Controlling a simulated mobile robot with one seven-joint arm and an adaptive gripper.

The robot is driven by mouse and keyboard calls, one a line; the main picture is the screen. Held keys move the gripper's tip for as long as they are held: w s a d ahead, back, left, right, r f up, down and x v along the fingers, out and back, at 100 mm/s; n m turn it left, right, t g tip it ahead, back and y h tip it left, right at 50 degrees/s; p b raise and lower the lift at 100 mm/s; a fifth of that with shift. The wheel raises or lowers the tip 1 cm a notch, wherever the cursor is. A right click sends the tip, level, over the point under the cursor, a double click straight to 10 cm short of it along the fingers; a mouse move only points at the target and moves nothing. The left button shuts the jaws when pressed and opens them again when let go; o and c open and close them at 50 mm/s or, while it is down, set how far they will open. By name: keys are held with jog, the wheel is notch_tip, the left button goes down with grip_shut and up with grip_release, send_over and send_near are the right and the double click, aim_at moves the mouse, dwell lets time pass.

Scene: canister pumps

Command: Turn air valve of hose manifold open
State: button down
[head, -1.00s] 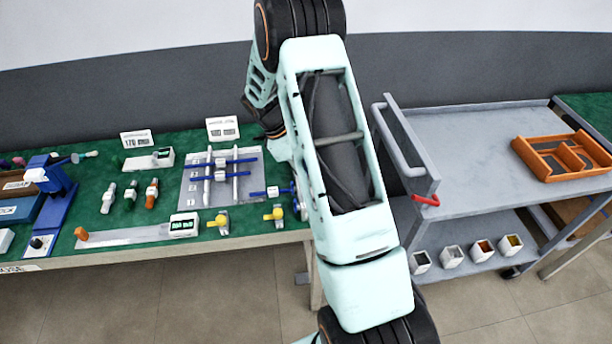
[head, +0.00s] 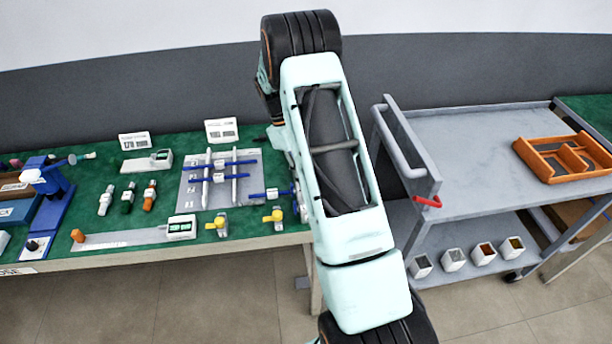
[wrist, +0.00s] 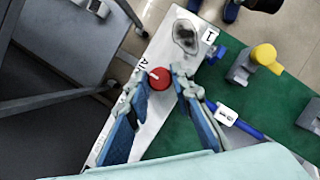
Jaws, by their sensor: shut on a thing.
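The air valve is a red round knob (wrist: 160,78) with a white line across its top, seen in the wrist view. It sits on a pale plate (wrist: 158,120) of the hose manifold, beside black lettering that is partly covered and seems to read "AIR". My gripper (wrist: 161,80) has its two blue-and-grey fingers on opposite sides of the knob, shut on it. In the head view my arm hides the knob and most of the gripper.
A blue rod with a white tag (wrist: 228,115) and a yellow-topped fitting (wrist: 262,57) lie beside the manifold on the green bench top. A grey cart (head: 470,150) with an orange tray (head: 565,157) stands to the right. Small fittings and devices crowd the bench's left.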

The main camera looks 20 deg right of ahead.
dwell(0.4)
jog(key=c, duration=1.7)
grip_release()
jog(key=v, duration=1.2)
